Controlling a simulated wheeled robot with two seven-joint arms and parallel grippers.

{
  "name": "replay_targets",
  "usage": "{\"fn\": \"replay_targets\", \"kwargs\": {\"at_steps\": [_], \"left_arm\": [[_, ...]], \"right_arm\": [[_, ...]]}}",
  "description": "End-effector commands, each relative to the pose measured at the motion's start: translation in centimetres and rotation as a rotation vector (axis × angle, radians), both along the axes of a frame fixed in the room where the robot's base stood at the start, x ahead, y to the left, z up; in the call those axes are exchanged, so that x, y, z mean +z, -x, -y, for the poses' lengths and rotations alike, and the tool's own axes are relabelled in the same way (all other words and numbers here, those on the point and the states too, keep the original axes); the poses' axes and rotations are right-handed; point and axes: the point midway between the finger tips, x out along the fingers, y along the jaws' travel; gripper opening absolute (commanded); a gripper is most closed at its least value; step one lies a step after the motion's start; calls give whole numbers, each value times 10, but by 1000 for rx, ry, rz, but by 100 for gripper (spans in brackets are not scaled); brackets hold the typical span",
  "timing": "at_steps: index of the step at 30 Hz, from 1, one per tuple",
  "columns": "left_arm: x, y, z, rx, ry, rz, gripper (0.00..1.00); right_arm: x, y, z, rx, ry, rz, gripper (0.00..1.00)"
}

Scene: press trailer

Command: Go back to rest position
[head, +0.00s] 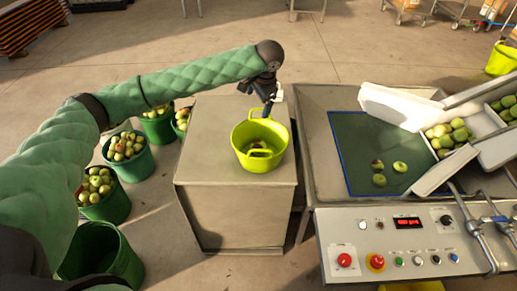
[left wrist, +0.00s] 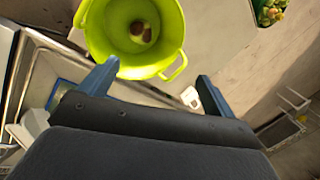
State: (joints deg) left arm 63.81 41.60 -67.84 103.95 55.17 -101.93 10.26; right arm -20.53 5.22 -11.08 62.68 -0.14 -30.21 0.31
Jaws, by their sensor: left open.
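My left gripper (head: 269,106) is at the back rim of a lime-green bucket (head: 247,139) that stands on a beige cabinet (head: 235,180). A few apples lie at the bottom of the bucket. My right gripper does not show in either view.
Several green buckets, most filled with apples (head: 127,146), stand on the floor left of the cabinet. A machine with a control panel (head: 405,245) stands at the right. Apples lie on its dark green mat (head: 365,150). Floor behind the cabinet (head: 200,60) is clear.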

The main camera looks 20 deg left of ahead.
Motion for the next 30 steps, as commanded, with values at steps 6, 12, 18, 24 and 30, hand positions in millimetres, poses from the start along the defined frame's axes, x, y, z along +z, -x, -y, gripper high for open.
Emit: {"fn": "replay_targets", "kwargs": {"at_steps": [6, 12, 18, 24, 30], "left_arm": [[8, 2, 2, 0, -1, -1, 90], [9, 2, 2, 0, -1, -1, 90], [7, 3, 3, -2, 1, 0, 90], [-19, 19, 29, -40, 35, -1, 90], [-56, 50, 69, -92, 104, 8, 90]], "right_arm": [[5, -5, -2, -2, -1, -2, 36], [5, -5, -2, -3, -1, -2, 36], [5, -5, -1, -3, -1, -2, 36], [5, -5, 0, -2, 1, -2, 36], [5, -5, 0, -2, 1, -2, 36]]}}
